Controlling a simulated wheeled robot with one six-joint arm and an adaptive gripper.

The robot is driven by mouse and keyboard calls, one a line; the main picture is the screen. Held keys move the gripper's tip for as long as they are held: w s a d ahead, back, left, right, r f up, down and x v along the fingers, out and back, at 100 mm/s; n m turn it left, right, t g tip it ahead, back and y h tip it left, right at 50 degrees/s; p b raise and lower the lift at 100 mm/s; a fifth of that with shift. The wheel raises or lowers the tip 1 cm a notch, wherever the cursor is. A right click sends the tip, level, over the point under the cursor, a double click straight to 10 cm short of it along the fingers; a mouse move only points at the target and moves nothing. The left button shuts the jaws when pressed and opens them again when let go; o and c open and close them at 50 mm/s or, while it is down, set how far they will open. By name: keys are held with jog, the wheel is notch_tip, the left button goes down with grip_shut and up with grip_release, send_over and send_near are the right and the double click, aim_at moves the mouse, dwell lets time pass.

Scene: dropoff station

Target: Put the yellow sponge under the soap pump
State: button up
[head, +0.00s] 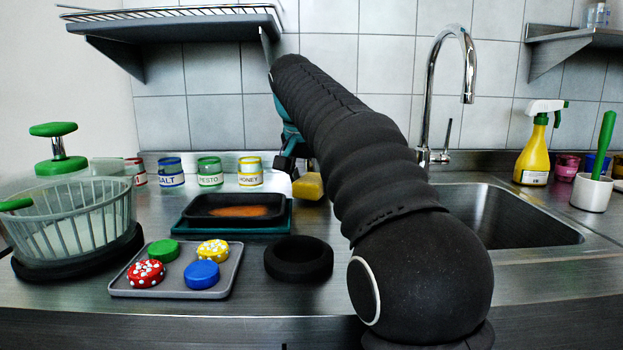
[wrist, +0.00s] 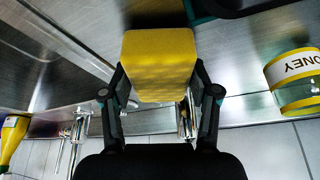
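The yellow sponge (head: 308,187) is at the back of the counter, beside my arm in the head view. In the wrist view the sponge (wrist: 158,62) sits between the two fingers of my gripper (wrist: 160,80), which press on its sides. My gripper (head: 291,160) is partly hidden by my arm in the head view. A pale shape (head: 277,183) shows just left of the sponge; I cannot tell what it is. No soap pump can be clearly made out; a small shiny upright thing (wrist: 183,120) shows behind the sponge in the wrist view.
A honey jar (head: 250,171) stands left of the sponge, in a row of jars. A black pan (head: 234,200) lies in front. The sink (head: 500,215), faucet (head: 430,100) and spray bottle (head: 535,150) are right. A basket (head: 75,225) and tray (head: 215,270) are left.

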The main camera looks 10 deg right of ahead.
jog(key=o, duration=0.3)
jog(key=shift+r, duration=0.15)
jog(key=shift+r, duration=0.3)
jog(key=p+v, duration=0.1)
jog(key=v, duration=1)
jog(key=shift+r, duration=0.35)
jog(key=shift+s, duration=0.1)
